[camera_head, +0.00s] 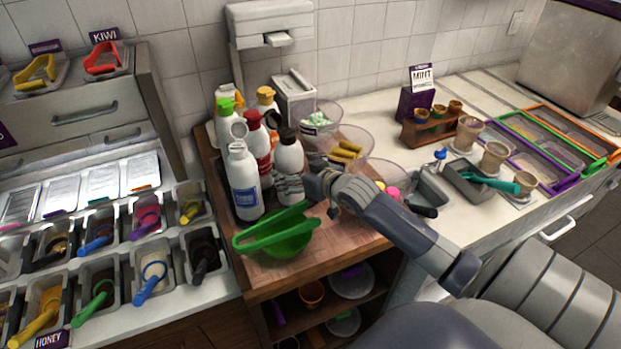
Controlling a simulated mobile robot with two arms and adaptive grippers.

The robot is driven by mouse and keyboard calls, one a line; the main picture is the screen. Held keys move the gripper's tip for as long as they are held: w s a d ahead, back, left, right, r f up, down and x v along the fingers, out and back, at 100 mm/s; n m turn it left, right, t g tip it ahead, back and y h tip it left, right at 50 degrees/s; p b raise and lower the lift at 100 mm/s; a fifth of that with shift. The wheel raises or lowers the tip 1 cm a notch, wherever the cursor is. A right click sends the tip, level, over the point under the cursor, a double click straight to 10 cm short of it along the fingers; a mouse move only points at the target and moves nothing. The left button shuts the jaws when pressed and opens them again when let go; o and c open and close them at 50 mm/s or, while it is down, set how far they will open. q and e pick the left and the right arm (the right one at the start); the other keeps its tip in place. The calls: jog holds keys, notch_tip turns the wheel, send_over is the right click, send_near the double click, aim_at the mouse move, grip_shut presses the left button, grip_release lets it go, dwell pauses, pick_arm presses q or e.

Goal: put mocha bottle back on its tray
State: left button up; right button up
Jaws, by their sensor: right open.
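Several white squeeze bottles stand in a tight group on a dark tray (222,196) on the wooden counter. The bottle with the dark cap (289,156), at the right of the group, looks like the mocha bottle, but its label is not readable. It stands upright. My right gripper (290,187) is open at its lower front, with the fingers overlapping it in the picture. Whether they touch it, and whether its base is on the tray, I cannot tell. A blue-labelled bottle (242,184) and a red-capped bottle (257,150) stand left of it. My left gripper is not in view.
A green bowl (284,245) sits in front of the bottles at the counter edge. Clear bowls (358,142) stand behind and right of my gripper. A dispenser box (294,98) is behind the bottles. Topping bins (150,272) fill the left side.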

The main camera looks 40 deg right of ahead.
jog(key=b+v, duration=0.1)
jog(key=v, duration=0.6)
jog(key=shift+s+d, duration=0.15)
jog(key=shift+s, duration=0.15)
jog(key=shift+r, duration=0.15)
notch_tip(320, 180, up, 9)
jog(key=p, duration=1)
jog(key=shift+p, duration=0.3)
